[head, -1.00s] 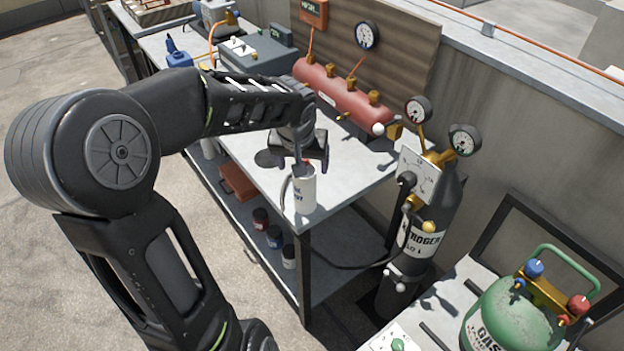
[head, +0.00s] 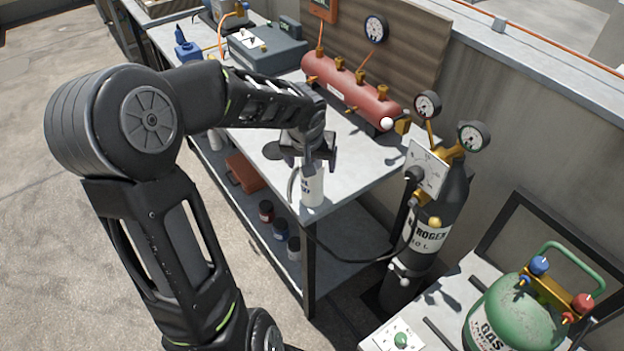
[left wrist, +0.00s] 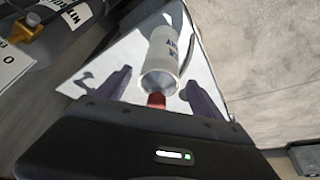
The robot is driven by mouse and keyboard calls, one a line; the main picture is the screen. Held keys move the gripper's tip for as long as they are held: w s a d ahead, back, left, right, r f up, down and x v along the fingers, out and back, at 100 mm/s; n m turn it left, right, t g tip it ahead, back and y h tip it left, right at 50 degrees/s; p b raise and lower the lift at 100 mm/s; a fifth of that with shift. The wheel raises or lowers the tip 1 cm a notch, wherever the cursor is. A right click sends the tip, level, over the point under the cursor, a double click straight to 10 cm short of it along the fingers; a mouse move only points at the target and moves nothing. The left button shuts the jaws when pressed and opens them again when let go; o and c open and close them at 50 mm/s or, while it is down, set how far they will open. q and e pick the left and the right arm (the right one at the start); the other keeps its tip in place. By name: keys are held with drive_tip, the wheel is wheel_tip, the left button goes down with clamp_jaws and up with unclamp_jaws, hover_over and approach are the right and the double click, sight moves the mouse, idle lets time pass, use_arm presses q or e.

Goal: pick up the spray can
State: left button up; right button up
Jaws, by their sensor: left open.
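The spray can (head: 313,188) is white with dark lettering and stands upright near the front corner of the grey workbench (head: 350,180). In the left wrist view the can (left wrist: 163,55) shows its red nozzle end toward the camera, between the two fingers. My left gripper (head: 314,164) is open just above the can and partly covers its top in the head view. Its fingers (left wrist: 158,80) stand apart on either side of the can's top, with gaps visible. I cannot tell how deep they reach. My right gripper is in neither view.
A red manifold (head: 350,92) with brass fittings lies behind the can. A black nitrogen cylinder (head: 430,235) with gauges stands right of the bench. A green gas tank (head: 515,315) is at lower right. Several small jars stand on the lower shelf.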

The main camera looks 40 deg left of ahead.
use_arm(q)
drive_tip(key=x, duration=0.4)
drive_tip(key=shift+w+f, duration=0.1)
drive_tip(key=shift+f, duration=0.05)
idle(0.4)
clamp_jaws()
idle(0.6)
